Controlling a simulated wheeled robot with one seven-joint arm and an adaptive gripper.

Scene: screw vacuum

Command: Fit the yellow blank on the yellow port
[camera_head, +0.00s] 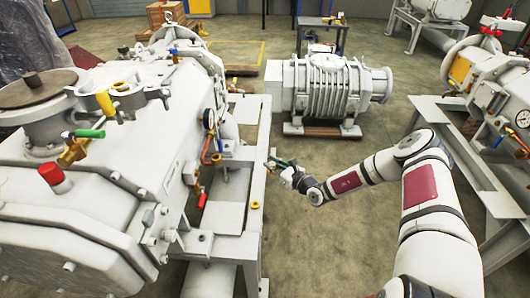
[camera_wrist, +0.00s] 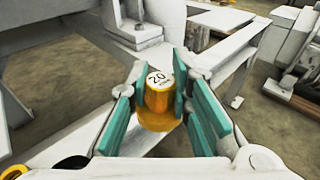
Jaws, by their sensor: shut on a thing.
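The yellow blank (camera_wrist: 158,98) is an orange-yellow cylinder with a white "20" label on its end and a wider flange at its base. It sits between the teal finger pads of my gripper (camera_wrist: 157,108) in the wrist view, and the gripper is shut on it. In the head view my gripper (camera_head: 277,163) is beside the right side of the white machine's frame; the blank is too small to make out there. A small yellow ring (camera_head: 255,204) shows on the frame below my gripper. I cannot tell for sure which part is the yellow port.
A ribbed white pump (camera_head: 325,90) stands behind my arm. Another machine (camera_head: 495,85) stands at right. Open floor lies between.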

